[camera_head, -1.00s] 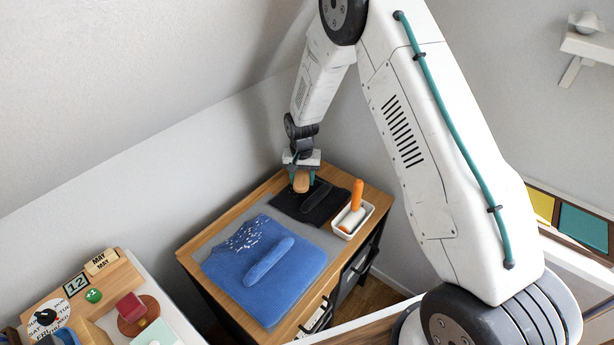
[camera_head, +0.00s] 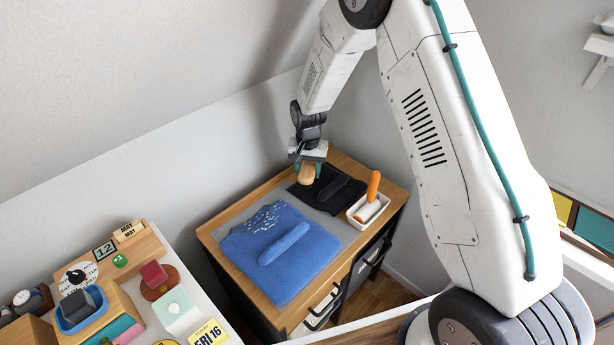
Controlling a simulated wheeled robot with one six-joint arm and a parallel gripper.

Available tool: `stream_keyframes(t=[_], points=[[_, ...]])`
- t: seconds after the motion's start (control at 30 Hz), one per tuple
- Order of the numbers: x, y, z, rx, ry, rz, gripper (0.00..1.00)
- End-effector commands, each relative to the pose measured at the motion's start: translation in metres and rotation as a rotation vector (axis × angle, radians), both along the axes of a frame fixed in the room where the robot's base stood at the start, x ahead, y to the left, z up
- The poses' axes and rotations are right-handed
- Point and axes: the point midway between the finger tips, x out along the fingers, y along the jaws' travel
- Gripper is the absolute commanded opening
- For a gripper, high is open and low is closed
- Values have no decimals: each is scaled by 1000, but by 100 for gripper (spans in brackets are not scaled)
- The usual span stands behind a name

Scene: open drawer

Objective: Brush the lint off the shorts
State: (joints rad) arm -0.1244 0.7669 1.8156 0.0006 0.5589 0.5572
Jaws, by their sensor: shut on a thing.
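A folded blue garment (camera_head: 282,270), seemingly the shorts, lies on a grey mat on the cabinet top. White lint flecks (camera_head: 268,215) are scattered near its far left edge, and a raised blue roll lies across its middle. My gripper (camera_head: 306,166) is shut on a light wooden block-like brush (camera_head: 305,175). It holds it at the far left edge of a black folded cloth (camera_head: 327,195), beyond the blue garment. Whether the brush touches the cloth or the surface I cannot tell; its underside is hidden.
A white tray (camera_head: 359,219) with an orange-handled roller (camera_head: 373,187) stands right of the black cloth. The cabinet (camera_head: 235,262) has front drawers with handles. A cluttered desk (camera_head: 206,318) stands at lower left. The wall is close behind my gripper.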

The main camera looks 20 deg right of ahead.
Motion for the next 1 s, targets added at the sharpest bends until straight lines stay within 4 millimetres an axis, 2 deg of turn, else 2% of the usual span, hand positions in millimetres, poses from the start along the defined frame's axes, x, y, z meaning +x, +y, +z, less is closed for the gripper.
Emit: stream_keyframes(t=[0.5,1.0], points=[[1,0,45,0,-1,0,24],[0,-1,49,0,0,0,24]])
